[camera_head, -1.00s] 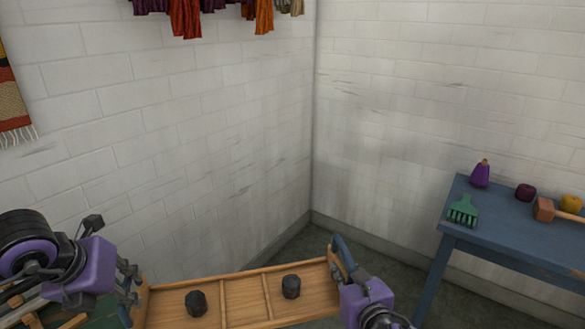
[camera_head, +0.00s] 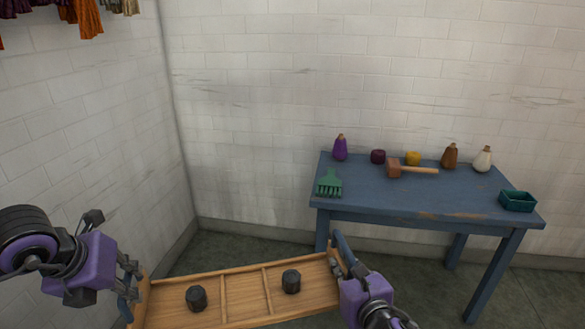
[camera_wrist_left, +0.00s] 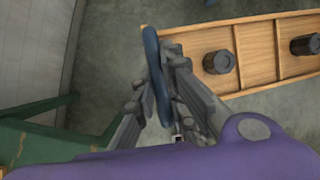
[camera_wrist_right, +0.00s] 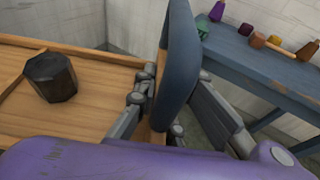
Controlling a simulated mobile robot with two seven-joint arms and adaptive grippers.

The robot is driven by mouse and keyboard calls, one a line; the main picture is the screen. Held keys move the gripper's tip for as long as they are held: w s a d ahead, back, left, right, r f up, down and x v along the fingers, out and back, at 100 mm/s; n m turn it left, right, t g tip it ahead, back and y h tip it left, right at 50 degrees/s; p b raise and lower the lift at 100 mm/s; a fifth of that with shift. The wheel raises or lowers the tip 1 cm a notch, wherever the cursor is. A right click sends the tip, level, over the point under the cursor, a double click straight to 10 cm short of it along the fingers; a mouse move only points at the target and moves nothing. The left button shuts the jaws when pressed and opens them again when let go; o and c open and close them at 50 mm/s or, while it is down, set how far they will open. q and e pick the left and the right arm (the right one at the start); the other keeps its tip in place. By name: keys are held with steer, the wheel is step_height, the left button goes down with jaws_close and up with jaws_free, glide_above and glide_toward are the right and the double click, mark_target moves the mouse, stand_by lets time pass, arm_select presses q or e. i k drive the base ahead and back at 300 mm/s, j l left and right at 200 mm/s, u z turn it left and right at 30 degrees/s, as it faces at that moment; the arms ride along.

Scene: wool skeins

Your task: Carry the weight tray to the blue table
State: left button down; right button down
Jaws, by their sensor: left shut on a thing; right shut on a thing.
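The weight tray (camera_head: 240,292) is a long wooden tray with dividers, held up in front of me. Two dark weights, one on the left (camera_head: 196,298) and one on the right (camera_head: 291,281), stand upright in separate compartments. My left gripper (camera_head: 131,289) is shut on the tray's left handle, a blue bar (camera_wrist_left: 157,75) in the left wrist view. My right gripper (camera_head: 343,268) is shut on the right handle, a blue bar (camera_wrist_right: 178,60) in the right wrist view. The blue table (camera_head: 400,192) stands ahead to the right, apart from the tray.
On the blue table are a green comb (camera_head: 329,183), a mallet (camera_head: 408,169), a teal box (camera_head: 517,201), cones and small wool balls. A green table (camera_wrist_left: 40,140) shows in the left wrist view. White walls meet at left.

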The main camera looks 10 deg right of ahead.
mark_target(422, 194)
steer(key=z, duration=0.75)
steer(key=i+l, duration=0.35)
steer(key=i, duration=0.15)
steer(key=i+l, duration=0.35)
steer(key=i, duration=0.15)
steer(key=i+l, duration=0.75)
steer(key=i, duration=0.2)
steer(key=z, duration=0.05)
